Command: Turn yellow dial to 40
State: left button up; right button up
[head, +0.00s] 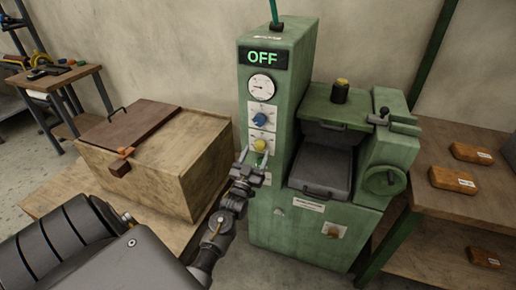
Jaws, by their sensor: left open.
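The yellow dial (260,145) is the lower knob on the front of the green machine's column (285,110). Its scale and pointer are too small to read. A blue dial (259,120) sits just above it, and a round white gauge (262,86) is higher up. A display (264,57) at the top reads OFF. My left gripper (254,158) is open in front of the column, with its fingertips close to the yellow dial, one on its left and one just below right. I cannot tell whether they touch it. My right gripper is not in view.
A wooden crate (165,165) with a brown lid stands left of the machine. The machine's press part (325,150) with a grey tray and a handwheel (384,180) is to the right. A shelf with several wooden blocks (452,178) is at the far right.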

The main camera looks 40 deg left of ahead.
aim_at(259, 146)
pick_arm(q)
jog(key=shift+x, duration=1.05)
jog(key=shift+w+a+r, duration=0.1)
jog(key=shift+w, duration=0.15)
jog(key=shift+c, duration=0.5)
jog(key=c, duration=0.9)
